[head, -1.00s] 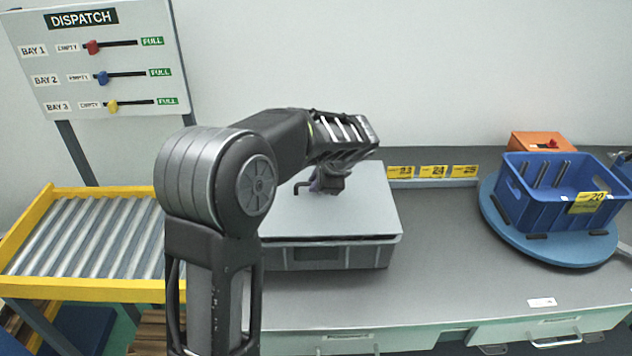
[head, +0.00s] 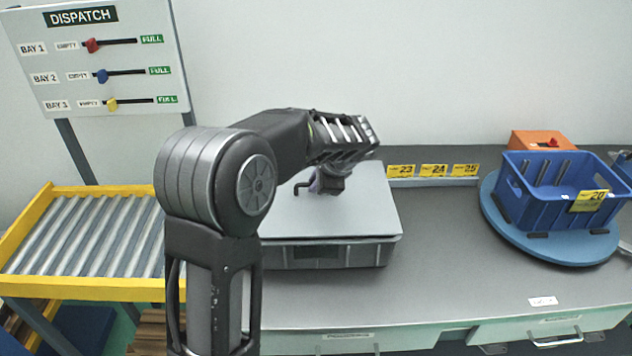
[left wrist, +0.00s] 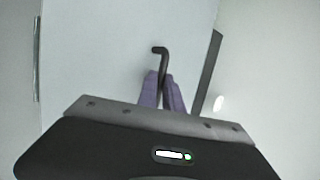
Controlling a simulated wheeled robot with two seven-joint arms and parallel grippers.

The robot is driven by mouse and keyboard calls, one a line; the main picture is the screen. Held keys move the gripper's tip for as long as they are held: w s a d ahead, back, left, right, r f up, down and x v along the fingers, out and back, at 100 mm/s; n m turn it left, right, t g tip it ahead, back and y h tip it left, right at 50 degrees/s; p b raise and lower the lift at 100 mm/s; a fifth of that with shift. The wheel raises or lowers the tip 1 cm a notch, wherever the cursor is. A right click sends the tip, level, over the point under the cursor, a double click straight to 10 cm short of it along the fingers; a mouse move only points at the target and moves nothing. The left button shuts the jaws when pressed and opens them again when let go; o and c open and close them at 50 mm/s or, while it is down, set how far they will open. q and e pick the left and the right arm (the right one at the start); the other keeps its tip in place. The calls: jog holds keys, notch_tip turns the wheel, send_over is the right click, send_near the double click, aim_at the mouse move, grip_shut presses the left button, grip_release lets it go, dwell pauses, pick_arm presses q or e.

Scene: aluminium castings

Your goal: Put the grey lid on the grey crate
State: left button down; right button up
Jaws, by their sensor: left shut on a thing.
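The grey lid (head: 350,216) lies flat over the top of the grey crate (head: 340,257) on the bench, near the middle of the head view. Its front edge lines up closely with the crate's rim; whether it is fully seated I cannot tell. My left gripper (head: 322,186) is over the lid, shut on its dark handle. In the left wrist view the purple fingertips (left wrist: 163,92) close around the dark bent handle (left wrist: 160,52), with the pale lid (left wrist: 95,60) behind. My arm hides the crate's left part. My right gripper is not in view.
A blue crate (head: 532,210) with dark rods stands on a blue round turntable (head: 492,212) at the right. An orange box (head: 545,142) is behind it. A roller conveyor (head: 85,240) with a yellow frame is at the left. The bench (head: 440,255) between crate and turntable is clear.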

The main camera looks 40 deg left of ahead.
pick_arm(q)
jog(key=shift+f+b, duration=0.5)
jog(key=shift+f, duration=0.2)
jog(key=c, duration=1.4)
grip_release()
jog(key=shift+d+r, duration=0.1)
jog(key=b+v, duration=0.1)
jog(key=v, duration=0.6)
jog(key=shift+s+d+r, duration=0.1)
jog(key=shift+r, duration=0.15)
